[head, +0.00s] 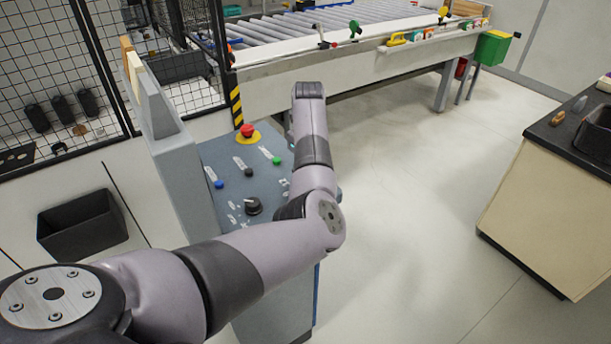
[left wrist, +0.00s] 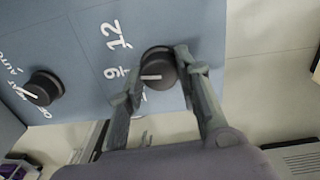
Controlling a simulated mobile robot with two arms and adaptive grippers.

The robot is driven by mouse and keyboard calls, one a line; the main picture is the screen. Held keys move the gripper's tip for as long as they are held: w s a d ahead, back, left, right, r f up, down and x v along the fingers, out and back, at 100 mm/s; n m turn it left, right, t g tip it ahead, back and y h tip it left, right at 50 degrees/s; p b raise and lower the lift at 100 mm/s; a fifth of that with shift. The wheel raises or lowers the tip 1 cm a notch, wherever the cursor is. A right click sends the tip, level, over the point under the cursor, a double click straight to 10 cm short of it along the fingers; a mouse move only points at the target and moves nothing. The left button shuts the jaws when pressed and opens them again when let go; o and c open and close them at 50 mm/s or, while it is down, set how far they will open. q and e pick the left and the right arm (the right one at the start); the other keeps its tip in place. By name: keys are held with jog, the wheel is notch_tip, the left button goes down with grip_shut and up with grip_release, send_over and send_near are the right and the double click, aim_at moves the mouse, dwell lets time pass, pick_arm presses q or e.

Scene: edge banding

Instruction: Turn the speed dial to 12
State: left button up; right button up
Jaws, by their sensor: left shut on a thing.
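The speed dial (left wrist: 158,66) is a round black knob on the blue-grey panel in the left wrist view. Its white pointer line points left in that view, roughly toward the printed 9 (left wrist: 110,73). The printed 12 (left wrist: 115,36) is above the 9. My left gripper (left wrist: 156,72) is shut on the dial, one finger on each side of it. In the head view, my left arm hides the gripper and the speed dial. My right gripper is in neither view.
A second black knob (left wrist: 42,88), marked AUTO, is left of the dial. In the head view the control panel (head: 230,165) carries a red emergency button (head: 247,130), a green button (head: 276,160) and a blue button (head: 219,184). A roller conveyor (head: 300,25) stands behind; open floor lies right.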

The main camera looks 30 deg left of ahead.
pick_arm(q)
jog(key=m+b, duration=0.2)
jog(key=m, duration=0.2)
jog(key=shift+d+m, duration=0.1)
jog(key=shift+m, duration=0.3)
jog(key=shift+m+b, duration=0.65)
jog(key=shift+m, duration=0.75)
jog(key=o, duration=1.1)
jog(key=shift+o, duration=0.2)
jog(key=shift+r, duration=0.15)
notch_tip(320, 180, up, 12)
jog(key=shift+w+f, duration=0.1)
jog(key=shift+f, duration=0.1)
